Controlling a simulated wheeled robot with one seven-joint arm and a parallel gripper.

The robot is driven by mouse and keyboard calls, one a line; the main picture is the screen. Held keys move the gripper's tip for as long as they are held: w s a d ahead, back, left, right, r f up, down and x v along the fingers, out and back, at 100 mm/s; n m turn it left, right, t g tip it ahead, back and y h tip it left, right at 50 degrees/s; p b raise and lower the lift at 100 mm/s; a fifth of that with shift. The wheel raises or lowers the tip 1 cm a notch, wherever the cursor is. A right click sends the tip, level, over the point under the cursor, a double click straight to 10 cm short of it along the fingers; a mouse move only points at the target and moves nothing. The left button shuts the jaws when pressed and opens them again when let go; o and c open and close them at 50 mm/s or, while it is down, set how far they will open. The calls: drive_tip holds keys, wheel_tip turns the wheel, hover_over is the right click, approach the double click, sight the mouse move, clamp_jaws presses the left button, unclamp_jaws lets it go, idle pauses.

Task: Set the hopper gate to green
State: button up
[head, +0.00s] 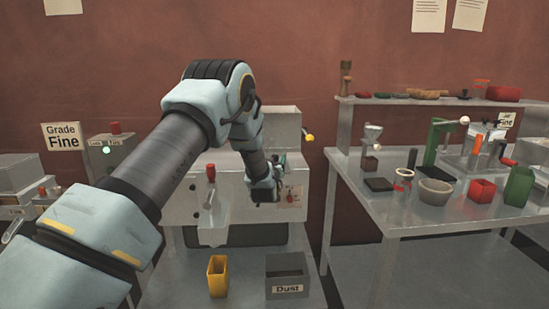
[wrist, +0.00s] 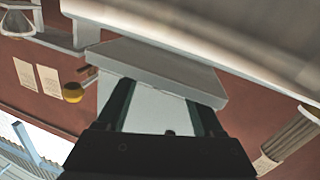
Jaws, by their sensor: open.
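The grey hopper (head: 283,124) sits on top of the pale filler machine (head: 178,195) in the head view. A yellow knob (head: 308,138) sticks out at its right side; a yellow knob also shows left of my fingers in the wrist view (wrist: 73,92). I cannot tell for sure that this is the gate handle, and no green gate mark is readable. My gripper (head: 279,161) is at the machine's front, below the hopper, largely hidden by my wrist. In the wrist view my gripper (wrist: 163,92) is open, its dark fingers apart before a pale grey surface, holding nothing.
A red-handled lever (head: 211,173) stands at the machine's front left. A yellow container (head: 217,276) and a grey Dust bin (head: 287,276) are below. The right table (head: 410,222) holds a bowl, cups and tools. A box with a green light (head: 108,150) is at left.

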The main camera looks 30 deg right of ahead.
drive_tip(key=shift+w+d, duration=0.15)
drive_tip(key=shift+w, duration=0.1)
clamp_jaws()
idle(0.5)
idle(0.9)
